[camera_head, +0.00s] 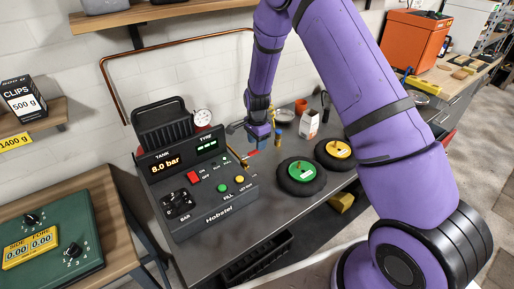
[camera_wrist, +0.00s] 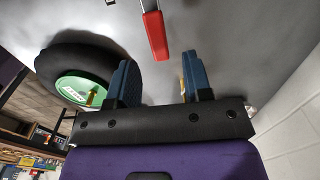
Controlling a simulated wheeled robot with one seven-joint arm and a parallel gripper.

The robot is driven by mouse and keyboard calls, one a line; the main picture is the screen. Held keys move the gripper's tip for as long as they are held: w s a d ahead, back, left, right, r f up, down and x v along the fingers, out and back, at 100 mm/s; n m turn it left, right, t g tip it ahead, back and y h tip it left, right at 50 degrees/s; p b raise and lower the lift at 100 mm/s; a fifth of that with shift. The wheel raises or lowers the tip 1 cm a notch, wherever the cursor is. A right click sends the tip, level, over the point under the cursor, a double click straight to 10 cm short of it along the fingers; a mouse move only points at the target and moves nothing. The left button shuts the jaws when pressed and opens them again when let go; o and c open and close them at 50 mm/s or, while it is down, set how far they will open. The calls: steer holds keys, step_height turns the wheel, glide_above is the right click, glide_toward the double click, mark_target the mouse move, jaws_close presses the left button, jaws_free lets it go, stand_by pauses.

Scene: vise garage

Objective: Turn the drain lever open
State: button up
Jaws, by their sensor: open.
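The red drain lever (camera_head: 252,154) shows in the head view at the right end of the Hobatel tank unit, low over the bench. In the wrist view the red lever (camera_wrist: 154,35) points down the picture, its free end at about the level of my fingertips. My gripper (camera_wrist: 158,65) is open and empty, with one blue finger to each side of the line of the lever. In the head view my gripper (camera_head: 258,136) is just above and beside the lever. I cannot tell the exact gap in depth. The lever's pivot is out of the wrist view.
The black tank unit (camera_head: 215,205) with an 8.0 bar display stands left of my gripper. Two black wheels, one with a green hub (camera_head: 302,170) and one with a yellow hub (camera_head: 338,148), lie to the right.

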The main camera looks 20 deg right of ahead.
steer(key=shift+f, duration=1.45)
jaws_close()
